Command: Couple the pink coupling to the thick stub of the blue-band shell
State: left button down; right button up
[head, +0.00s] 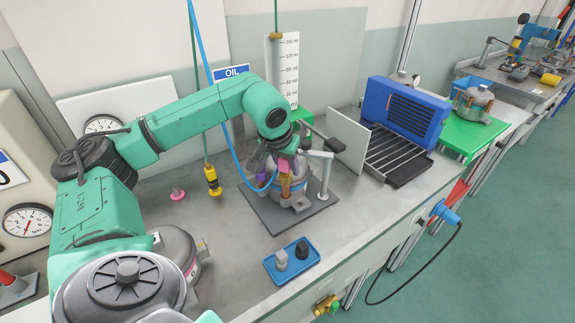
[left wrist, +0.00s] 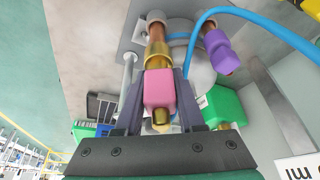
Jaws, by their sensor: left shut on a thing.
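The pink coupling (left wrist: 160,90) is between the two fingers of my left gripper (left wrist: 157,100), which is shut on it. Its brass nose (left wrist: 157,54) is in line with a copper stub (left wrist: 155,30) and appears to meet it; I cannot tell how far it is seated. In the head view my left gripper (head: 277,160) is over the grey shell (head: 300,175), which stands in a fixture on a dark plate (head: 260,213). The copper stub (head: 286,186) shows below the pink coupling (head: 284,168). No blue band is visible. My right gripper is out of view.
A purple coupling (left wrist: 222,52) with a blue hose (left wrist: 265,20) sits on a neighbouring stub. A yellow coupling (head: 212,182) hangs at left near a small pink piece (head: 177,194). A blue tray (head: 312,256) holds two caps in front. A blue box (head: 405,110) stands right.

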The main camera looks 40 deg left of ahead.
pick_arm(q)
jog(key=shift+f+b, duration=0.65)
jog(key=shift+f, duration=0.3)
jog(key=shift+c, duration=2.2)
grip_release()
jog(key=v, duration=1.4)
jog(key=shift+r, duration=0.25)
jog(key=shift+s, duration=0.1)
